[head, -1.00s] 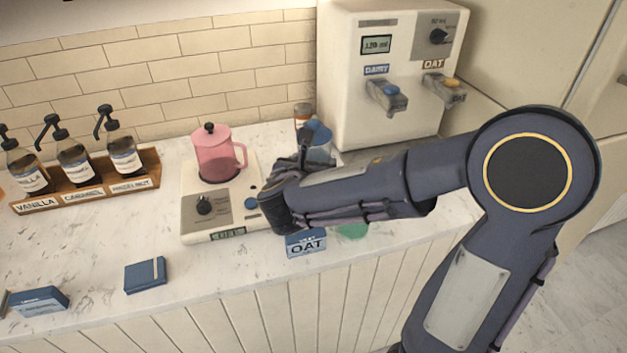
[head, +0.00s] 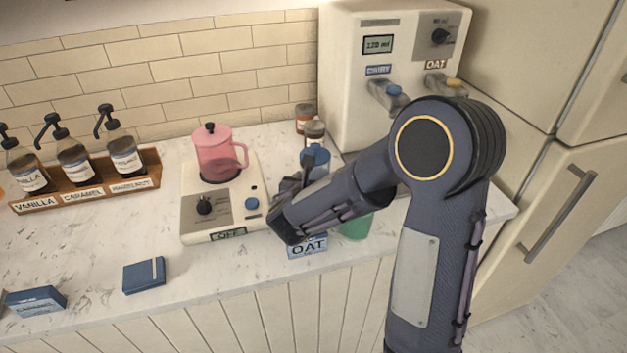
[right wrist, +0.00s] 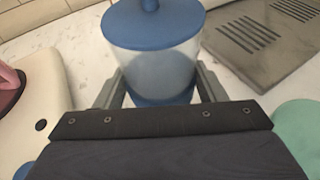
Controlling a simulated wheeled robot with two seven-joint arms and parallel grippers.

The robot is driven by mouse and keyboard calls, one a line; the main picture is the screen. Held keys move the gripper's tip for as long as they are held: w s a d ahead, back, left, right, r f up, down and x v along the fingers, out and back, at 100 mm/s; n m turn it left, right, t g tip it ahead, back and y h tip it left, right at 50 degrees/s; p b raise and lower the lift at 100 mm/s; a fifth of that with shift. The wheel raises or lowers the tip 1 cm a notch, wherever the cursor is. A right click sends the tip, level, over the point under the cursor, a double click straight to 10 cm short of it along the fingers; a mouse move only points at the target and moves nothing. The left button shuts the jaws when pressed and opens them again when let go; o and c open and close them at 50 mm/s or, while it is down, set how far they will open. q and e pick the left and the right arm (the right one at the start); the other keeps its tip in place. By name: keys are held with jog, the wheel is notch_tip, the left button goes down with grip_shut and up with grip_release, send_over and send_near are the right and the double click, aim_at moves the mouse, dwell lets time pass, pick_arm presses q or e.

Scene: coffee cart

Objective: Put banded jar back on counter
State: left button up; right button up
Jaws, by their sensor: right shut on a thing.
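The banded jar (right wrist: 152,50) is clear with a blue knobbed lid and a blue band near its base. It fills the top middle of the right wrist view, upright between the fingers. My right gripper (right wrist: 160,78) is shut on it, one finger on each side. In the head view the jar's blue lid (head: 315,155) shows just beyond my right gripper (head: 298,182), over the counter (head: 205,285) near the milk machine. Its lower part is hidden there, so I cannot tell if its base touches the counter. My left gripper is not in view.
Two brown-lidded jars (head: 304,113) (head: 315,131) stand behind. A warmer (head: 190,215) with a pink pot (head: 212,155) is left. The OAT box (head: 306,247) and green cup (head: 356,226) are in front, the dispenser (head: 350,75) behind right.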

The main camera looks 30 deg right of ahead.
jog(key=shift+f+b, duration=0.2)
jog(key=shift+b, duration=0.1)
jog(key=o, duration=1.3)
jog(key=shift+o, duration=0.2)
jog(key=shift+r+p, duration=0.2)
jog(key=shift+p, duration=0.1)
jog(key=shift+s+a+r, duration=0.15)
jog(key=shift+s+a, duration=0.05)
jog(key=shift+a, duration=0.1)
jog(key=v, duration=1.1)
jog(key=shift+s, duration=0.2)
jog(key=shift+a, duration=0.15)
